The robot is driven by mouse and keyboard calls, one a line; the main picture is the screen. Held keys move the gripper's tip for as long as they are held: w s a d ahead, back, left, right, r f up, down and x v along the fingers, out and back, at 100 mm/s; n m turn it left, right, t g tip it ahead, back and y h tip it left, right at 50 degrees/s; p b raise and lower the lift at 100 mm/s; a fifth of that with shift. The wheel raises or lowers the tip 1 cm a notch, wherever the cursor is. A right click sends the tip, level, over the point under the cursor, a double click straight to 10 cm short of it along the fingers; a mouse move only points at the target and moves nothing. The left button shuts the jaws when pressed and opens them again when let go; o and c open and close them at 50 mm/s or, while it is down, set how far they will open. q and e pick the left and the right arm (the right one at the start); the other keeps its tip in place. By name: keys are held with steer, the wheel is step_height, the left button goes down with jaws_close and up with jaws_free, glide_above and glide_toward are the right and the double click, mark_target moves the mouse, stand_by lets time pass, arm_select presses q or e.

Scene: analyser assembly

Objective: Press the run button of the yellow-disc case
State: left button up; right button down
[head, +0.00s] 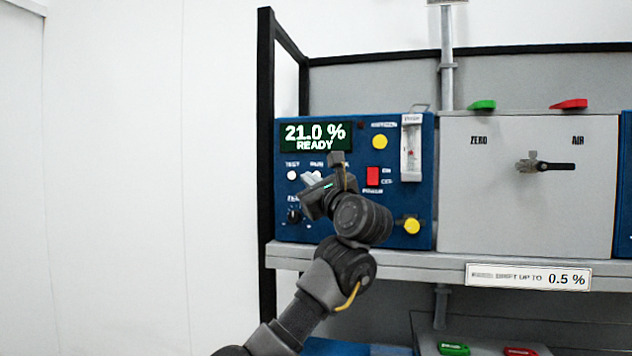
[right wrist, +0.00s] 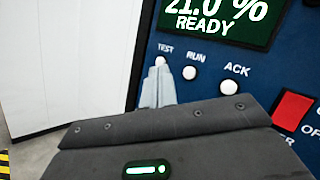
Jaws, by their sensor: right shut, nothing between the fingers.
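The blue case (head: 395,200) with a yellow disc (head: 380,142) stands on the shelf; its display (head: 316,137) reads 21.0 % READY. In the right wrist view, the white run button (right wrist: 189,73) sits between the test button (right wrist: 160,61) and the ACK button (right wrist: 229,88). My right gripper (head: 308,178) is shut and empty in front of the panel. In the right wrist view its fingertips (right wrist: 158,82) overlap the lower edge of the test button, left of the run button. Whether they touch the panel I cannot tell. My left gripper is not in view.
A grey panel (head: 490,200) with a valve handle (head: 555,166) stands to the right. A black shelf post (head: 266,180) is at the left.

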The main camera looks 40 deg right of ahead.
steer(key=shift+w+d+b, duration=0.15)
steer(key=shift+w+d, duration=0.5)
steer(key=shift+d, duration=0.3)
steer(key=shift+w+d+b, duration=0.15)
steer(key=shift+w+d, duration=0.5)
steer(key=shift+d, duration=0.3)
steer(key=shift+d, duration=0.1)
stand_by(0.7)
steer(key=shift+w+d, duration=0.25)
steer(key=shift+w+d+r+b, duration=0.1)
steer(key=shift+w+d+b, duration=0.15)
steer(key=shift+b, duration=0.25)
stand_by(0.5)
steer(key=shift+s, duration=0.15)
stand_by(0.3)
steer(key=shift+s+a, duration=0.4)
steer(key=shift+a, duration=0.2)
steer(key=shift+a, duration=0.1)
